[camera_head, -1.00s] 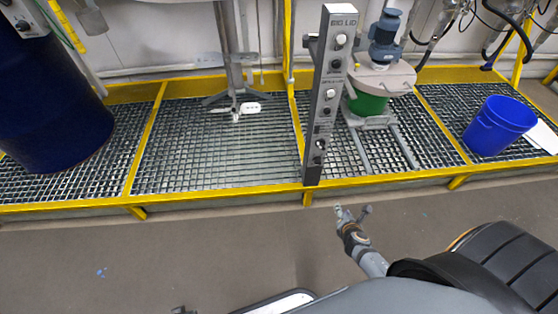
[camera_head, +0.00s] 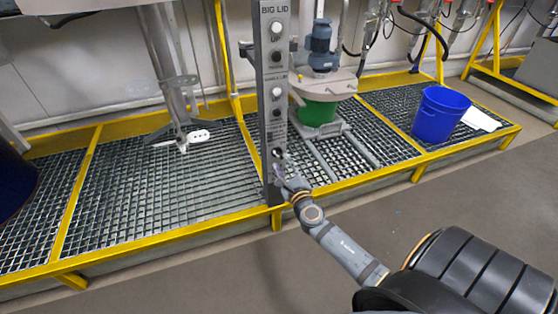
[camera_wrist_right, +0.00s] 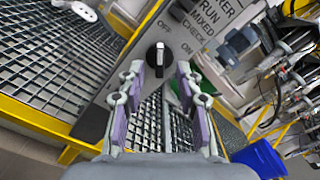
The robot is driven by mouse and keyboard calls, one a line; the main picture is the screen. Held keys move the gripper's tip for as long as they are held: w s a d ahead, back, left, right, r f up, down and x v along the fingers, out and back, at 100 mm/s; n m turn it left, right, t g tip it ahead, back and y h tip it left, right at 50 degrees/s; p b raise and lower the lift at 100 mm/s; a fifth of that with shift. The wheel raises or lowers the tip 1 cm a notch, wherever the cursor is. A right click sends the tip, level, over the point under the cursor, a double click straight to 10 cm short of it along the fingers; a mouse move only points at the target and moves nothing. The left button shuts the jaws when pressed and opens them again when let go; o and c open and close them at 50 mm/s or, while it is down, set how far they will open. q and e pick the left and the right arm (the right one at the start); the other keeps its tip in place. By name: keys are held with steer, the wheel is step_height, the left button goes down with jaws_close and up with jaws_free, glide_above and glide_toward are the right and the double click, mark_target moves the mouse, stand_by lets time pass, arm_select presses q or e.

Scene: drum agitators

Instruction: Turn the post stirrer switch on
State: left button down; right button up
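The post (camera_head: 271,105) stands upright at the platform's front edge, with several buttons and knobs on its face. The low black rotary switch (camera_head: 279,153) is near its lower part. In the right wrist view the switch (camera_wrist_right: 158,58) has a pale handle, pointing up in the picture, roughly towards the OFF label; ON is printed further right. My right gripper (camera_wrist_right: 159,80) is open, its two purple-padded fingers spread left and right of the switch, with nothing between them. In the head view the right gripper (camera_head: 290,178) is close in front of the post's lower part. My left gripper is out of view.
A yellow-framed grating platform (camera_head: 190,233) runs behind the post. A stirrer stand (camera_head: 172,85) is left of it, a green drum with a motor (camera_head: 318,110) right of it, and a blue bucket (camera_head: 438,115) further right. The floor in front is clear.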

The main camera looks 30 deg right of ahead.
mark_target(278, 156)
steer(key=shift+x, duration=1.7)
jaws_close()
